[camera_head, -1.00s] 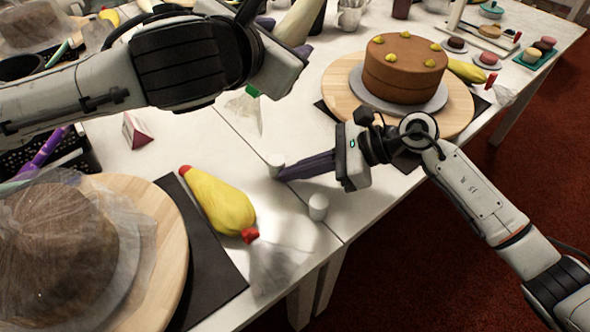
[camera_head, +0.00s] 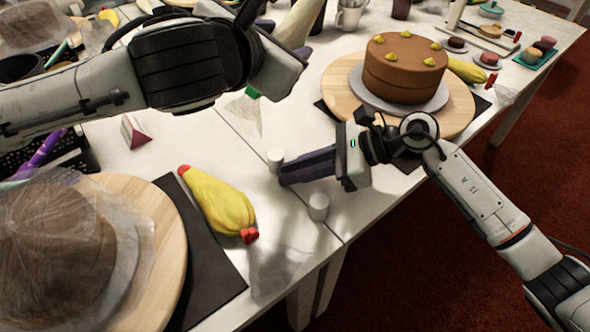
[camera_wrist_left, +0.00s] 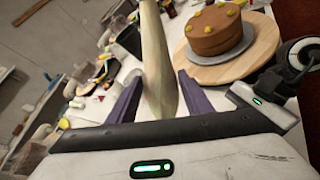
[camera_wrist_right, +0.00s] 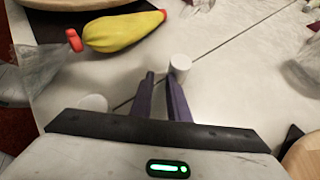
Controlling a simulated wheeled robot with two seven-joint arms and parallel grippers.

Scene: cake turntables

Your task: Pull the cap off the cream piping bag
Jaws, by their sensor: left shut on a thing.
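The cream piping bag (camera_head: 296,28) is held by my left gripper, shut around it. The bag also stands between the purple fingers in the left wrist view (camera_wrist_left: 158,55), and its upper end is cut off there. A green tie (camera_head: 252,92) and clear film show below my left gripper in the head view. My right gripper (camera_wrist_right: 160,77) is open, low over the table, with a narrow gap between its fingers. A small white cylinder (camera_head: 274,160), perhaps a cap, is at its fingertips, beside one finger in the right wrist view (camera_wrist_right: 180,65).
A second white cylinder (camera_head: 318,206) stands nearby. A yellow piping bag (camera_head: 218,203) with red ends lies on the table. A brown cake (camera_head: 405,68) stands on a wooden turntable (camera_head: 338,80), and a film-covered cake (camera_head: 52,235) is at left.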

